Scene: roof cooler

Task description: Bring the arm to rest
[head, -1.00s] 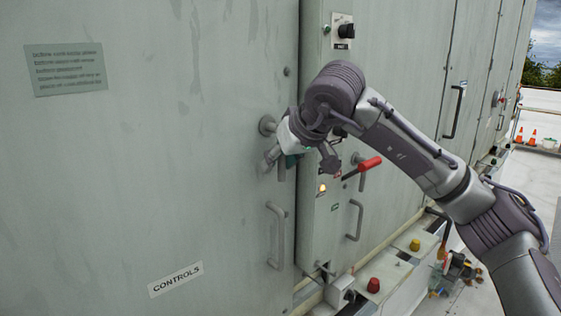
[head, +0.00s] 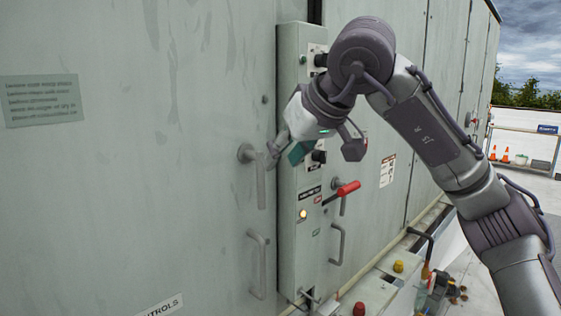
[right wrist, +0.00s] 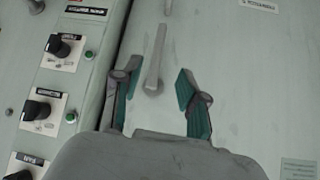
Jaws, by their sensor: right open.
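My right gripper (head: 300,150) is in front of the grey cabinet doors in the head view, with its arm reaching in from the right. In the right wrist view its two green-padded fingers (right wrist: 154,80) are spread apart, with nothing clamped between them. The grey lever handle (head: 259,172) of the left door is just left of and below the gripper in the head view. It also shows between the finger tips in the right wrist view (right wrist: 156,55), with space on both sides. My left gripper is not in view.
Red and yellow caps (head: 398,266) sit on the ledge below. Orange cones (head: 498,154) stand far right on the open roof.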

